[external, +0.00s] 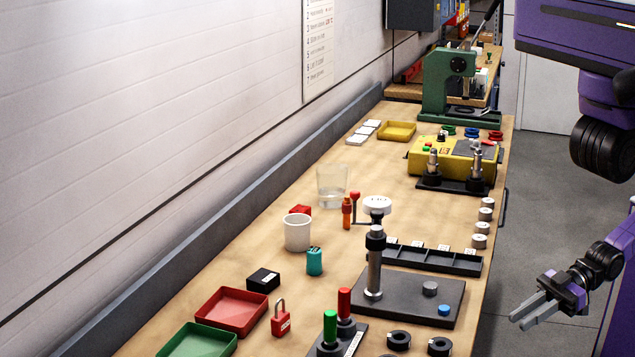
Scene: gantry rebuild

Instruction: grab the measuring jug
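A clear, see-through vessel (332,187), which looks like the measuring jug, stands upright on the long wooden bench near its wall side. It seems to hold a little clear liquid at the bottom; no handle or markings can be made out. My gripper (518,322) is at the lower right, beyond the bench's right edge and over the floor. Its two grey fingers point left towards the bench, with a gap and nothing between them. It looks open and is far from the jug.
A metal post stand (374,270) rises between jug and gripper. A yellow box (440,160) and green press (437,88) stand farther back.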

